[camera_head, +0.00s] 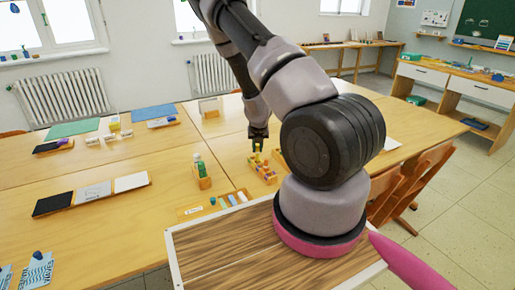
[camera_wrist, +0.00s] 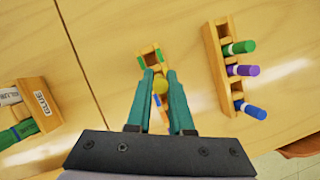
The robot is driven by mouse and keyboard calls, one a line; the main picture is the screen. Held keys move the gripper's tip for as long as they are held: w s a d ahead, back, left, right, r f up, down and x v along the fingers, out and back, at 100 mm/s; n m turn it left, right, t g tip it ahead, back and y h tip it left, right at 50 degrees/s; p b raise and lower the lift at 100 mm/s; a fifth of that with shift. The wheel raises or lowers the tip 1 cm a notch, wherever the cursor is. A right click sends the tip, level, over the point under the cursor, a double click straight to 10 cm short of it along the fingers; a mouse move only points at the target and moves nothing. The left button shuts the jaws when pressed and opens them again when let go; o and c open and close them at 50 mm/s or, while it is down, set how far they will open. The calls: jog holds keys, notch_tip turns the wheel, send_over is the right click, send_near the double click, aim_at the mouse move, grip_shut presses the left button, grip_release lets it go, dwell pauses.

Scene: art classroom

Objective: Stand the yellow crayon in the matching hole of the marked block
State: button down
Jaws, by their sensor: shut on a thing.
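My gripper (camera_head: 258,147) is shut on the yellow crayon (camera_wrist: 159,86), which sits between the teal fingertips (camera_wrist: 160,78) in the wrist view. The crayon points roughly along the view, so only its round end shows clearly. Part of that block is hidden by the fingers and the crayon. In the head view the yellow crayon (camera_head: 258,157) is upright at a wooden block (camera_head: 264,174). I cannot tell whether its lower end is inside a hole.
A second wooden block (camera_wrist: 213,62) holds green, purple and blue crayons to the right in the wrist view. A wooden glue holder (camera_wrist: 42,98) stands at left.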

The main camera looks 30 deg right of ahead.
jog(key=shift+f, duration=1.35)
dwell(2.0)
jog(key=c, duration=0.7)
grip_release()
jog(key=shift+o, duration=1.1)
jog(key=shift+r, duration=0.1)
jog(key=shift+r, duration=2.9)
